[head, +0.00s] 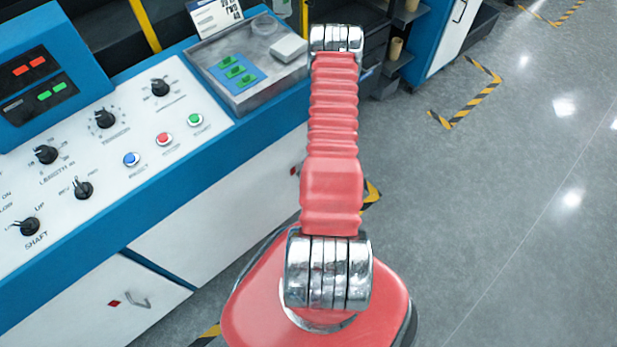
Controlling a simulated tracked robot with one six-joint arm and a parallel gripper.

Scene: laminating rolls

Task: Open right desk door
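The desk is a blue and white control desk with white front panels. Its right door (228,208) is a white panel that looks shut. A small red diamond mark (294,170) shows near its right edge, and my arm hides what lies beside it, so no handle shows there. The left door (70,305) is white too, with a red diamond and a metal handle (138,301). My red arm reaches forward just right of the right door. My gripper does not show; the arm's visible end is a chrome joint at the top.
The desk top holds knobs, buttons, a display box (45,75) and a grey tray (250,62) with green pieces. Dark shelves (392,55) and a blue-white cabinet (452,35) stand at the back. Grey floor (500,210) to the right is open, with yellow-black markings (468,92).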

